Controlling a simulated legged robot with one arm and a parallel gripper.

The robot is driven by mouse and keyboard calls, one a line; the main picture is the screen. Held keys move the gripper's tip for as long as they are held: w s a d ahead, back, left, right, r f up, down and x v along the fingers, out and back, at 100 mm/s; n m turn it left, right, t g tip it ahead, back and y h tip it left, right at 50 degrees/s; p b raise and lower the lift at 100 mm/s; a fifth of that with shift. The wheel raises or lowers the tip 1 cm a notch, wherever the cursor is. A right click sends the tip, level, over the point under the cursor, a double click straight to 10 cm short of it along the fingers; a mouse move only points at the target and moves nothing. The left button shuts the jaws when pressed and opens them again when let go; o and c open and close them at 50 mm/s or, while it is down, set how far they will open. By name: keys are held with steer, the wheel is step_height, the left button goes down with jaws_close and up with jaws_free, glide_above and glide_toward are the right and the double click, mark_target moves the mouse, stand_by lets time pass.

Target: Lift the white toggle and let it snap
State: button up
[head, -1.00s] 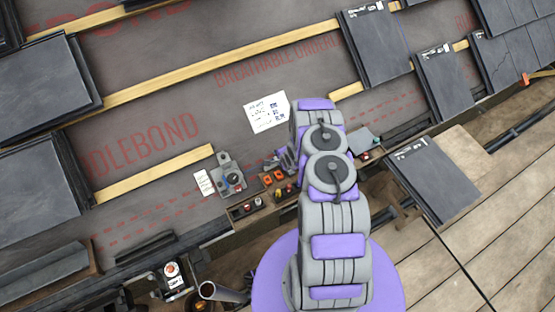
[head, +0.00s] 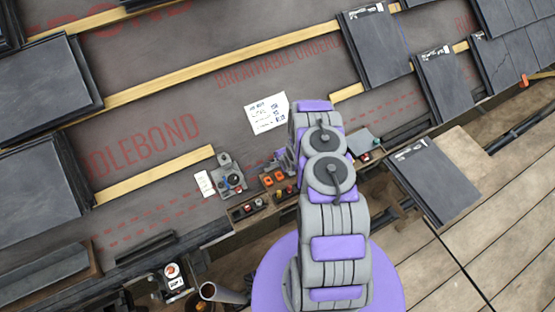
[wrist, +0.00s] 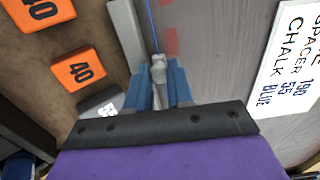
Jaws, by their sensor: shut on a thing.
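The white toggle (wrist: 158,70) shows in the wrist view, with a thin blue line (wrist: 152,22) running up from it to the top edge. The blue fingers of my gripper (wrist: 163,88) are on both sides of it, shut on its lower part. Whether the toggle touches the dark roof surface (wrist: 205,50) behind it I cannot tell. In the head view only a bit of my gripper (head: 283,157) shows at the left of my arm. The toggle cannot be made out there.
A grey device with a dial (head: 231,178) sits to the left. Slates (head: 432,180) lie at right.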

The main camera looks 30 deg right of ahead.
steer(key=shift+s+r, duration=0.1)
steer(key=shift+p+v, duration=0.75)
steer(key=shift+v, duration=1.1)
steer(key=o, duration=0.4)
steer(key=shift+s+r, duration=0.1)
steer(key=shift+s, duration=0.05)
steer(key=o, duration=0.5)
steer(key=shift+p+v, duration=1.05)
steer(key=shift+v, duration=1.85)
